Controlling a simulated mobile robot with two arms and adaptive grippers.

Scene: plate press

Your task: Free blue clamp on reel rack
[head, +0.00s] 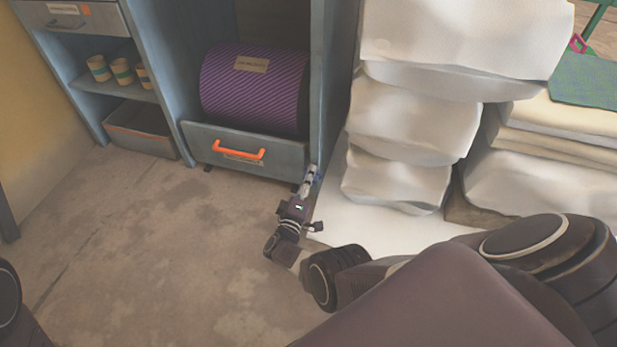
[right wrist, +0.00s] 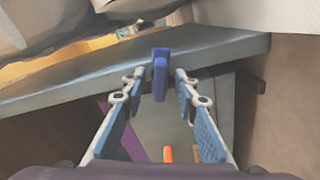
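The blue clamp (right wrist: 160,76) sits on the edge of the grey-blue reel rack (right wrist: 215,62), seen in the right wrist view. My right gripper (right wrist: 158,84) is open, with one finger on each side of the clamp and a visible gap on both sides. In the head view, my right gripper (head: 311,178) is low beside the right post of the rack (head: 325,80). The clamp cannot be clearly told from the gripper's blue pads there. My left gripper is out of view.
A purple striped reel (head: 255,90) sits in the rack above a drawer with an orange handle (head: 238,150). Stacked white sacks (head: 400,130) stand close on the right. Cups (head: 122,72) stand on a left shelf. The floor (head: 150,230) in front is clear.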

